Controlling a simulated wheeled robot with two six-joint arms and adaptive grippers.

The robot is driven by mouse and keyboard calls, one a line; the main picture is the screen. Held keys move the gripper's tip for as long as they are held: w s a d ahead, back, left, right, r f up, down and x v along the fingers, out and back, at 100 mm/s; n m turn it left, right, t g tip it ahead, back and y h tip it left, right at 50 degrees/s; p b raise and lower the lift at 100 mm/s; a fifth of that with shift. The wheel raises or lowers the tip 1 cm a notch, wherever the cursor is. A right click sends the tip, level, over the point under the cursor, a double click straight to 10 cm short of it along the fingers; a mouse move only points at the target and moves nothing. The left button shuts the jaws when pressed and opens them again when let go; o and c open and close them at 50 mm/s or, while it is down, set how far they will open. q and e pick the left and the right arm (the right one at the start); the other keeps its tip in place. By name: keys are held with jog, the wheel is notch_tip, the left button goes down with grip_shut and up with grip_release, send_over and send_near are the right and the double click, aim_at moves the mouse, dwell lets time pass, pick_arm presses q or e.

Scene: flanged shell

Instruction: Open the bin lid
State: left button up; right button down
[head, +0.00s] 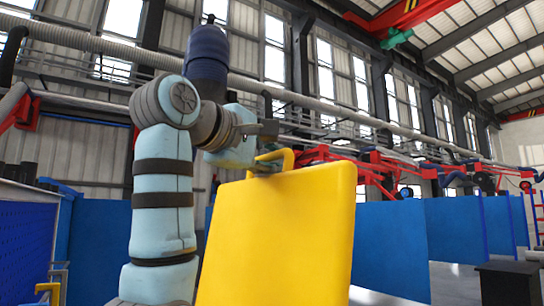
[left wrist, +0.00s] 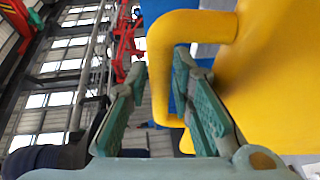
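The yellow bin lid (head: 280,235) stands raised and steeply tilted in front of me in the head view. Its looped yellow handle (head: 285,157) is at the top edge. In the left wrist view the handle (left wrist: 160,65) curves out from the yellow lid (left wrist: 275,80). My left gripper (head: 268,150) is at the handle; in the left wrist view its two green-padded fingers (left wrist: 163,105) are spread apart, with part of the handle in the gap between them. I cannot tell whether either finger touches it. The bin's body is not visible. My right gripper is out of view.
Blue partition panels (head: 390,245) stand behind the lid and to its right. A blue perforated panel (head: 25,250) is at the left edge. A dark box (head: 508,283) is at the lower right. Red machinery (head: 375,165) is farther back.

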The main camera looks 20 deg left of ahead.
pick_arm(q)
jog(key=shift+w, duration=0.15)
jog(key=v, duration=0.7)
jog(key=shift+s, duration=0.3)
jog(key=shift+w, duration=0.15)
jog(key=shift+d, duration=0.1)
